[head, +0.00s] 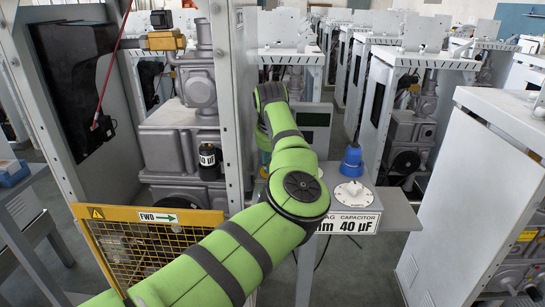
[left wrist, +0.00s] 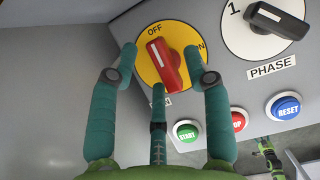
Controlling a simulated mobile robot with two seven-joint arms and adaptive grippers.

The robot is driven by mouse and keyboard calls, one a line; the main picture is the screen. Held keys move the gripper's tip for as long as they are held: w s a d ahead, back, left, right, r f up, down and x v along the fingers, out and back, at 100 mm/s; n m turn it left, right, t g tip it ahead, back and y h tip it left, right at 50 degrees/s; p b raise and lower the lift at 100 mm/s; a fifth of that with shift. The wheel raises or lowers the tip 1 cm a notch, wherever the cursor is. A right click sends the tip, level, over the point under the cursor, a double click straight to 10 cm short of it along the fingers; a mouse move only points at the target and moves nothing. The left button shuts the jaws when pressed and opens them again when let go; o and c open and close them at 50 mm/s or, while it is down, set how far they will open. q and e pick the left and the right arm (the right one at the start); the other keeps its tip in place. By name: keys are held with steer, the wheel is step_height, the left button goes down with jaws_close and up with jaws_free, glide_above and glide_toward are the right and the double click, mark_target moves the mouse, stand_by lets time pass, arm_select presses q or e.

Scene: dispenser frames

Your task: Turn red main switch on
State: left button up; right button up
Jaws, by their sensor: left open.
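The red main switch (left wrist: 163,66) is a red handle on a round yellow plate (left wrist: 182,42), marked OFF at the top and ON at the right. The handle's upper end points up and slightly left, toward OFF. My left gripper (left wrist: 166,74) has its teal fingers open and spread around the handle, one left, one right and one below. I cannot tell whether any finger touches it. In the head view, my green left arm hides most of this gripper (head: 264,163), and the switch is not visible there.
A PHASE selector (left wrist: 272,18) sits right of the switch. START (left wrist: 186,131), STOP (left wrist: 238,119) and RESET (left wrist: 284,106) buttons lie below. A yellow mesh guard (head: 140,250) and upright frame post (head: 232,100) stand beside my arm. A blue cone-shaped item (head: 352,160) stands on a grey table.

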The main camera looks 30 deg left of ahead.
arm_select(q)
steer(key=shift+c, duration=0.8)
jaws_close()
steer(key=shift+f, duration=0.1)
steer(key=shift+a+f+m+h+b, duration=0.15)
steer(key=shift+m+h+b, duration=0.15)
steer(key=shift+m+b, duration=0.6)
steer(key=shift+w+m+b, duration=0.1)
steer(key=shift+m+b, duration=0.4)
steer(key=shift+b, duration=0.1)
steer(key=shift+r+h, duration=0.25)
steer(key=shift+h, duration=0.05)
arm_select(e)
steer(key=f, duration=0.3)
steer(key=shift+s+a, duration=0.1)
steer(key=shift+s, duration=0.25)
